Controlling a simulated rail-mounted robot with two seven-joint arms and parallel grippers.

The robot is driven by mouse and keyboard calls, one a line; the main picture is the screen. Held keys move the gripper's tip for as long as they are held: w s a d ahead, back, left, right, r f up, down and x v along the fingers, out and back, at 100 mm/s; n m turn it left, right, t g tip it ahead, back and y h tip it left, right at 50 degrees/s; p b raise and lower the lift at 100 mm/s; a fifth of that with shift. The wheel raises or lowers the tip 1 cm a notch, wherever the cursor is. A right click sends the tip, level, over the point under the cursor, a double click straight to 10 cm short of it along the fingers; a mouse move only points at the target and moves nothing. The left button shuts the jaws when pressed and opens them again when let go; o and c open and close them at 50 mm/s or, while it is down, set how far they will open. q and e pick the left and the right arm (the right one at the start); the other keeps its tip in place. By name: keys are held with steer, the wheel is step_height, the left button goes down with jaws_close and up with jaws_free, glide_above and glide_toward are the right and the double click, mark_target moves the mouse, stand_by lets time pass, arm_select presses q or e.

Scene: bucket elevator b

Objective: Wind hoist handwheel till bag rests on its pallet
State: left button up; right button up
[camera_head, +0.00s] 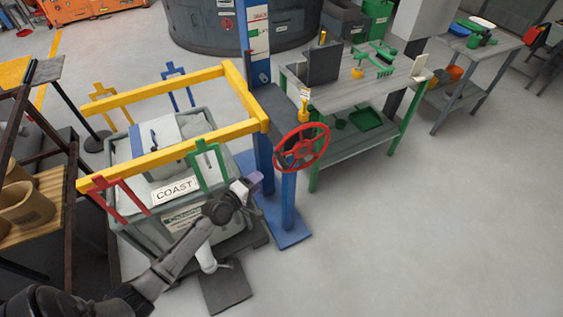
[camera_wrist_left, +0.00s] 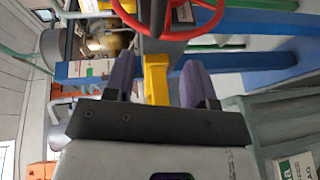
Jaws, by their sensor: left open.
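The red handwheel (camera_head: 302,147) is mounted on the blue hoist column, right of the yellow lifting frame (camera_head: 160,88). My left gripper (camera_head: 252,182) is in front of the bag's right side, below and left of the handwheel. In the left wrist view its purple fingers (camera_wrist_left: 158,78) are apart and empty, with a yellow bar behind them. The wheel (camera_wrist_left: 175,12) shows above. My right gripper is out of view.
A workbench (camera_head: 365,95) with green tools stands behind the wheel. A rack with brown pots (camera_head: 28,203) is at the left. The blue base plate (camera_head: 287,238) juts out at the column's foot. The floor at the right is clear.

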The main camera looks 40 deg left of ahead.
mark_target(282, 161)
arm_select(q)
steer(key=shift+n, duration=0.4)
steer(key=w+b, duration=0.1)
steer(key=w, duration=0.3)
steer(key=w+f, duration=0.1)
steer(key=w, duration=0.4)
steer(key=w+b, duration=0.1)
steer(key=w, duration=0.3)
steer(key=shift+w+f+b, duration=0.35)
steer(key=shift+f, duration=0.05)
jaws_close()
